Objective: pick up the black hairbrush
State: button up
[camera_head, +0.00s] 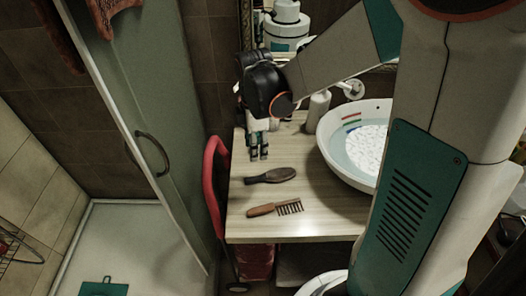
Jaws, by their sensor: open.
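The black hairbrush (271,175) lies on the pale wooden counter (305,229), left of the basin. My gripper (259,153) points down above the counter, a little behind the hairbrush in the picture. Its fingers are a small way apart, with nothing between them. The gripper appears apart from the hairbrush; its exact height cannot be told.
A brown comb (275,208) lies in front of the hairbrush. A white basin (333,150) stands at the right, with a pale bottle (318,105) behind it. A red-framed object (213,190) stands at the counter's left edge, beside a glass door (150,100).

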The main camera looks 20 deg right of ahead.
jog(key=b, duration=0.3)
send_over(256, 177)
jog(key=f, duration=0.8)
jog(key=shift+w+d, duration=0.15)
jog(key=shift+d, duration=0.05)
jog(key=f+b, duration=0.1)
jog(key=f, duration=0.1)
jog(key=f+b, duration=0.1)
jog(key=f, duration=0.2)
jog(key=shift+s+a, duration=0.2)
grip_shut()
